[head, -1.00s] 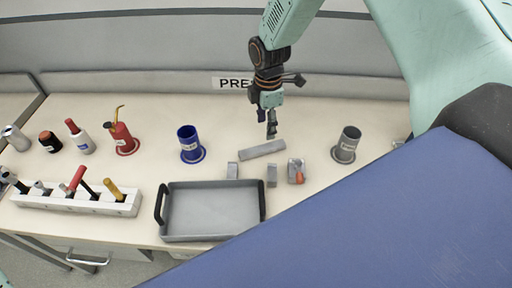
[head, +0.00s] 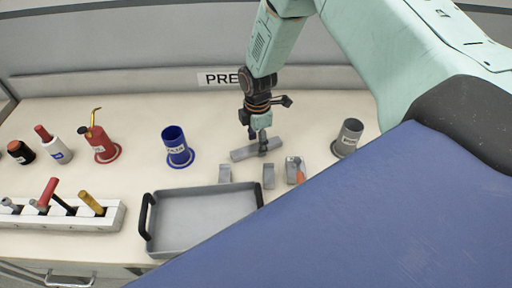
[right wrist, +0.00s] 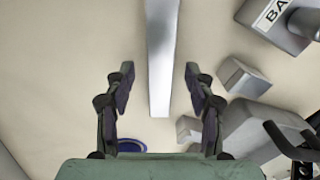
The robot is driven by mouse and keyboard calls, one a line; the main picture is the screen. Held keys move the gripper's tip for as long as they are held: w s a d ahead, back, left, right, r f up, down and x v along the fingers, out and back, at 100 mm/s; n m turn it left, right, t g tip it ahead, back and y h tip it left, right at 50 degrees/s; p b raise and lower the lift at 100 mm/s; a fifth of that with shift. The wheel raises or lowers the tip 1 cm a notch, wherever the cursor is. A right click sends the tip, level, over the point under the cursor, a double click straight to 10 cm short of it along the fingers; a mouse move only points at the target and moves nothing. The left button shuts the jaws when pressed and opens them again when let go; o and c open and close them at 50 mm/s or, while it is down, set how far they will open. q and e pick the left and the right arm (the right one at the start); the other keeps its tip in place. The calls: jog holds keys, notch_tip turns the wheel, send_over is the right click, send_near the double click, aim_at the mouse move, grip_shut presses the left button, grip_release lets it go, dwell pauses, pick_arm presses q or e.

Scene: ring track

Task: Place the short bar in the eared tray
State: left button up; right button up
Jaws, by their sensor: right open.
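A plain grey bar (head: 243,154) lies at a slant on the table behind the tray. It is the only bar-like piece I see; I take it as the short bar. In the right wrist view the bar (right wrist: 161,50) runs lengthwise between my fingers, with a gap on each side. My right gripper (head: 263,147) points down over the bar; in the wrist view its fingers (right wrist: 159,80) are open and empty. The eared tray (head: 200,220) is grey and empty, with black handles at its left and right ends, in front of the bar. My left gripper is not in view.
Two small grey blocks (head: 225,174) (head: 268,176) stand between bar and tray. A small grey holder (head: 292,170) with an orange piece is right of them. A blue cup (head: 177,147) and a grey cup (head: 348,138) flank the bar. A white tool rack (head: 70,215) is left.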

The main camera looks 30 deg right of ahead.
jog(key=shift+s+a+f, duration=0.2)
jog(key=shift+a+f, duration=0.05)
jog(key=shift+f, duration=0.25)
jog(key=shift+w+d+f, duration=0.15)
jog(key=shift+w, duration=0.05)
jog(key=shift+c, duration=1)
jog(key=shift+s, duration=0.15)
jog(key=c, duration=0.6)
grip_shut()
